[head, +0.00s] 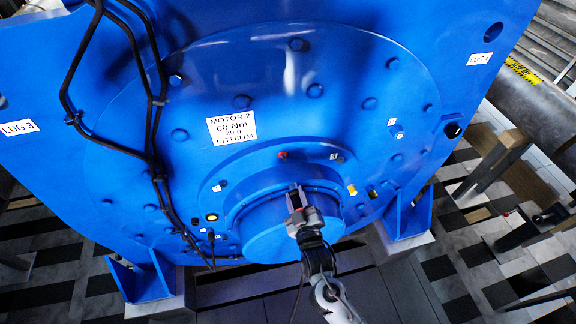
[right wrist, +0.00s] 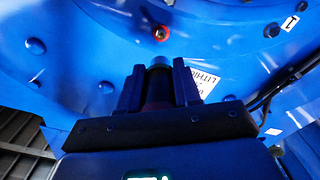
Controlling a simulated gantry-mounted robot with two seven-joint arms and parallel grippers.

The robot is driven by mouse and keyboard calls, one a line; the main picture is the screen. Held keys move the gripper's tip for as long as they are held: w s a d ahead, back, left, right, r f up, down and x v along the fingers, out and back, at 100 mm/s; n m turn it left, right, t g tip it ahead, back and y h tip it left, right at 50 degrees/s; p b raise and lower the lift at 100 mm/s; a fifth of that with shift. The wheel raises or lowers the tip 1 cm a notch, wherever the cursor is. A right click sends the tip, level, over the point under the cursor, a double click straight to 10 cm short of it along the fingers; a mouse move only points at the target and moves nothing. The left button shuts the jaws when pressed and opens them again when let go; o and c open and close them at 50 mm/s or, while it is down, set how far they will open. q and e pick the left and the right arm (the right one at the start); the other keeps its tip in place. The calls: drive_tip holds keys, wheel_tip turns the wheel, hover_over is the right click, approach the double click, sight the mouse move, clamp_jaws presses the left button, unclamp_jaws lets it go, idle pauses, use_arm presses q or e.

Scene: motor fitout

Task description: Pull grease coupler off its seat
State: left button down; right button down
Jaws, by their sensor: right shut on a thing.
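My right gripper (head: 297,192) is in front of the round hub at the bottom of the blue motor face. In the right wrist view its two dark fingers (right wrist: 159,88) are shut on a dark cylinder with a greyish tip, which looks like the grease coupler (right wrist: 159,66). The fingers hide most of its sides. Beyond the tip is a small red-ringed fitting (right wrist: 161,33) on the blue face, also visible in the head view (head: 283,155). A strip of blue shows between tip and fitting in the wrist view. My left gripper is not in view.
The motor face (head: 350,90) carries several bolts and a white label (head: 231,127). Black cables (head: 155,120) run down its left side. A yellow fitting (head: 352,190) and a lit round fitting (head: 212,217) flank the hub (head: 262,240). Grey pipework (head: 545,105) stands at right.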

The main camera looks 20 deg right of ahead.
drive_tip(key=s, duration=0.1)
drive_tip(key=s+p, duration=0.1)
drive_tip(key=s, duration=0.1)
drive_tip(key=s+p, duration=0.1)
drive_tip(key=shift+s+a+r, duration=0.1)
drive_tip(key=shift+s+a, duration=0.05)
drive_tip(key=shift+a, duration=0.15)
drive_tip(key=shift+s, duration=0.45)
drive_tip(key=s+a, duration=0.1)
drive_tip(key=s, duration=0.9)
drive_tip(key=shift+s+a, duration=0.15)
drive_tip(key=shift+s, duration=0.1)
